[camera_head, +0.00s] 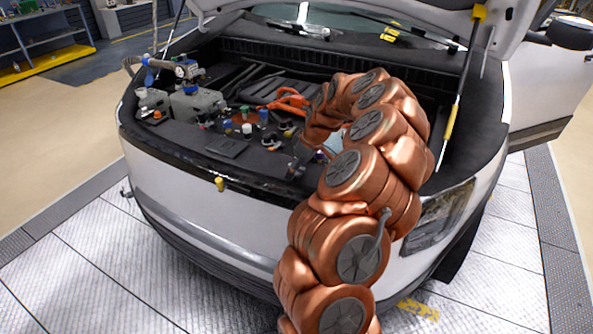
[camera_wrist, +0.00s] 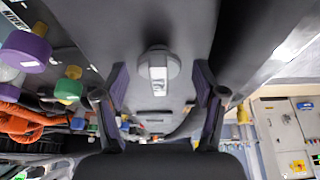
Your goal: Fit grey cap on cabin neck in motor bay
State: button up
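A grey cap (camera_wrist: 158,72) with a pale raised grip bar shows in the wrist view, against a dark flat surface. My gripper (camera_wrist: 160,80) has its two dark purple-padded fingers spread, one on each side of the cap in the picture, with gaps to both. I cannot tell how far the cap is from the fingertips in depth. In the head view my arm reaches into the motor bay (camera_head: 228,146) and hides much of its right part; the gripper is not clear there. I cannot tell which neck is the cabin neck.
A purple cap (camera_wrist: 27,50) and a green-and-yellow cap (camera_wrist: 68,86) stand left in the wrist view, near orange hoses (camera_wrist: 20,118). The head view shows a white cap (camera_head: 247,130), a blue cap (camera_head: 263,115) and orange cabling (camera_head: 290,101). A hood strut (camera_head: 462,90) stands right of my arm.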

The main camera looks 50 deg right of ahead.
jog(key=c, duration=1)
jog(key=shift+r, duration=0.1)
